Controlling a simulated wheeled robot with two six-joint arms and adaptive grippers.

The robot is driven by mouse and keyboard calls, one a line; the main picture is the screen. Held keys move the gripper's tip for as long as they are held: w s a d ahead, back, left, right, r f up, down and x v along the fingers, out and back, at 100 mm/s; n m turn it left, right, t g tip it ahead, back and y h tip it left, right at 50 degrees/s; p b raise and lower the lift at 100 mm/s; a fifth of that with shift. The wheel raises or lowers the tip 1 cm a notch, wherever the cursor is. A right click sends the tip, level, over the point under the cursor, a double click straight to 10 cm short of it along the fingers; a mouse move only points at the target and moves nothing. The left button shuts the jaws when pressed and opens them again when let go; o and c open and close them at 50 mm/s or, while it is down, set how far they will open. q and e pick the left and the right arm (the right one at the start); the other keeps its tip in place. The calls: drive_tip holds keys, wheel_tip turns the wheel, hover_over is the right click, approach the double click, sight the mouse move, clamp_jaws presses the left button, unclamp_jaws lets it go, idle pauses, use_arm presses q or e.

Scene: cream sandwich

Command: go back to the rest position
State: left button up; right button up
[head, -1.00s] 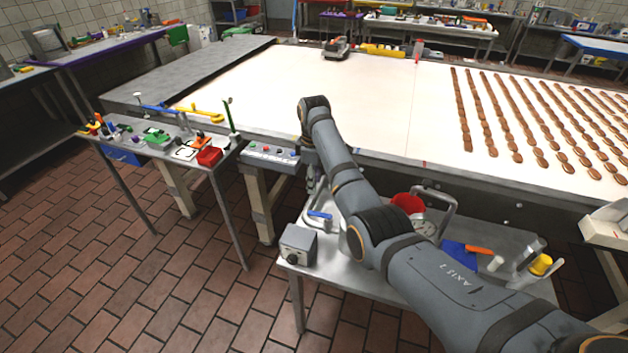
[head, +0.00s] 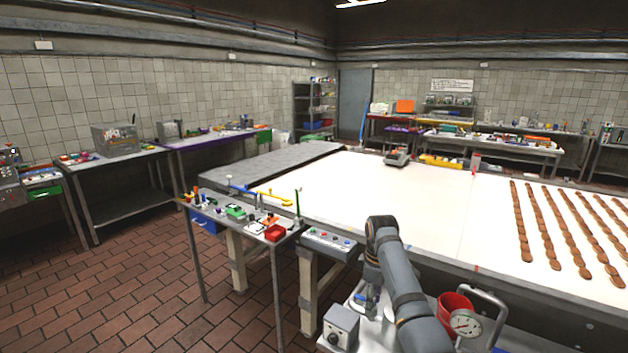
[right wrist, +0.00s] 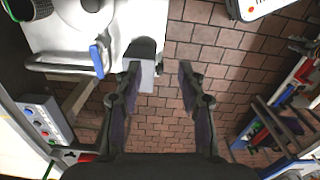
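My right gripper shows in the right wrist view (right wrist: 158,68) with its two dark fingers apart and nothing held between them. In the head view, my right arm comes up from the bottom and bends down near the front edge of the white belt (head: 400,190). The gripper end there is partly hidden by the arm, above the small metal table. A grey box with a dark knob (head: 340,325) stands at that table's corner. My left gripper is not in view.
A side table with tools (head: 240,215) stands further left. Rows of brown biscuits (head: 565,235) lie on the belt. Tiled floor is free at lower left.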

drive_tip(key=s+d+f+m+t, duration=0.1)
drive_tip(key=s+d+f+m, duration=0.25)
drive_tip(key=s+f, duration=0.4)
drive_tip(key=s+d+f+m+t, duration=0.1)
drive_tip(key=s+d+f+m, duration=0.25)
drive_tip(key=s+f, duration=0.4)
drive_tip(key=s+d+r+m+t, duration=0.1)
drive_tip(key=s+r+m, duration=0.1)
drive_tip(key=s, duration=0.7)
drive_tip(key=s+r+m+t, duration=0.1)
drive_tip(key=s+r+m, duration=0.1)
drive_tip(key=s, duration=0.8)
wheel_tip(320, 180, down, 26)
drive_tip(key=d+r+g+h, duration=0.1)
drive_tip(key=d+g, duration=0.1)
drive_tip(key=d, duration=0.1)
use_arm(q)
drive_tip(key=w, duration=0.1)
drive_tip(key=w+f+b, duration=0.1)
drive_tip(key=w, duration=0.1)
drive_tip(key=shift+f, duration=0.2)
use_arm(e)
drive_tip(key=s+d+f, duration=0.1)
drive_tip(key=s+f, duration=1.8)
drive_tip(key=s, duration=0.1)
drive_tip(key=shift+f+m+g, duration=0.35)
drive_tip(key=shift+m+g, duration=0.05)
drive_tip(key=shift+s+d, duration=0.1)
drive_tip(key=shift+s, duration=0.05)
drive_tip(key=shift+c, duration=0.2)
